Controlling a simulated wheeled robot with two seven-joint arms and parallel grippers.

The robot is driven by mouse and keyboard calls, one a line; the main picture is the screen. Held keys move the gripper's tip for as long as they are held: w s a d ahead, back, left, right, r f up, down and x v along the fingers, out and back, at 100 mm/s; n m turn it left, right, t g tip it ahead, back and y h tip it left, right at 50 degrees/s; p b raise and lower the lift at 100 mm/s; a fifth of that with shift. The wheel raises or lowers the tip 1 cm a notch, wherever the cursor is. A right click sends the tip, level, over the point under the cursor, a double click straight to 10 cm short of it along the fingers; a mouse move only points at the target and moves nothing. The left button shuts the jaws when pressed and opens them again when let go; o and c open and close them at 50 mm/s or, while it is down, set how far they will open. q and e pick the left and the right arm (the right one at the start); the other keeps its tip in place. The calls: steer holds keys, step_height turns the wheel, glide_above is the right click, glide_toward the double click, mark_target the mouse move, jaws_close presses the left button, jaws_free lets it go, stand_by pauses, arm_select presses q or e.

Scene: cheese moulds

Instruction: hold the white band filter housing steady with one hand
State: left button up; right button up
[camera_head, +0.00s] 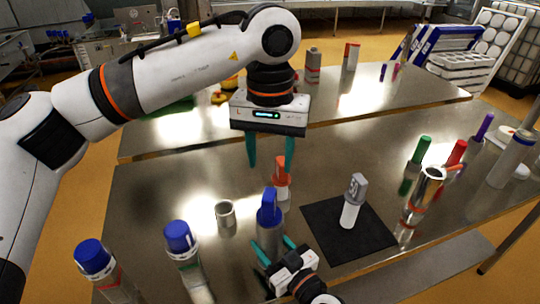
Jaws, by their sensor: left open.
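My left gripper (270,165) points down from the white arm, its two teal fingers apart, above and behind an orange-topped white bottle (281,185). Nothing shows between the fingers. My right gripper (275,247) is at the bottom centre, its teal fingers on either side of the lower part of a grey housing with a blue top (268,215). I cannot tell whether they touch it. A grey-topped white housing (351,210) stands on a black mat (330,250). Another blue-topped housing (180,240) with a pale band stands left. I cannot tell for certain which one is the white band housing.
A small metal cup (225,214) stands left of the blue-topped housing. Another blue-capped bottle (95,262) is at the front left. A metal jug (425,188), green (419,152) and red (455,155) capped items crowd the right. A second metal table (390,95) lies behind.

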stand_by(0.4)
steer(key=o, duration=1.3)
